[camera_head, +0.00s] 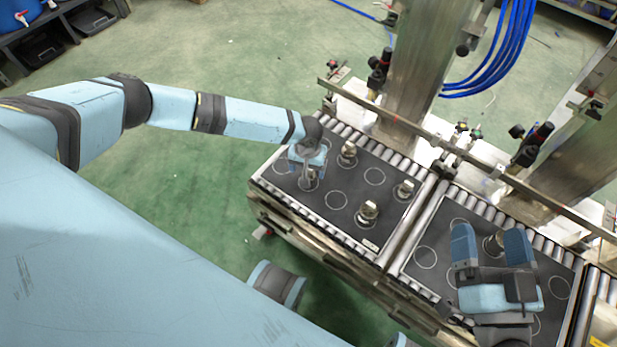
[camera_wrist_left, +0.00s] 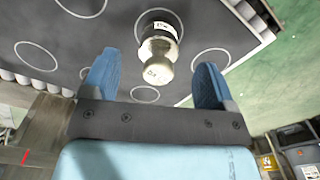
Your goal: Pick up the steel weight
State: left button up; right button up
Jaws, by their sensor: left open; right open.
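Several steel weights, knobbed metal cylinders, stand upright on the left black board (camera_head: 335,200) in the head view. One steel weight (camera_head: 309,180) is just below my left gripper (camera_head: 308,164). In the left wrist view this weight (camera_wrist_left: 158,50), with a white label, lies in the gap between the open fingers of my left gripper (camera_wrist_left: 156,70); no finger visibly touches it. Other weights are at the back (camera_head: 348,152), front (camera_head: 368,212) and right (camera_head: 405,189). My right gripper (camera_head: 490,238) is open over the right board (camera_head: 425,256), with a weight (camera_head: 493,244) showing between its fingers, partly hidden.
Both boards carry printed white circles, several empty, and sit on roller conveyors (camera_head: 480,208). A metal rail (camera_head: 430,150) and steel posts (camera_head: 415,70) stand behind. Blue hoses (camera_head: 500,60) hang at the back right. Green floor (camera_head: 220,200) is open at left.

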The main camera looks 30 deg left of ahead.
aim_at(309, 175)
pick_arm(q)
jog(key=shift+w+f+b, duration=0.15)
jog(key=shift+f+b, duration=0.25)
jog(key=shift+f, duration=0.3)
jog(key=f, duration=0.1)
jog(key=f+b, duration=0.1)
jog(key=shift+w+f+b, duration=0.2)
jog(key=shift+f+b, duration=0.1)
jog(key=shift+f, duration=0.05)
jog(key=shift+a+f, duration=0.1)
jog(key=shift+f, duration=0.35)
pick_arm(e)
jog(key=shift+a+f+y, duration=0.4)
jog(key=shift+f, duration=0.2)
pick_arm(q)
grip_shut()
jog(key=shift+r, duration=0.1)
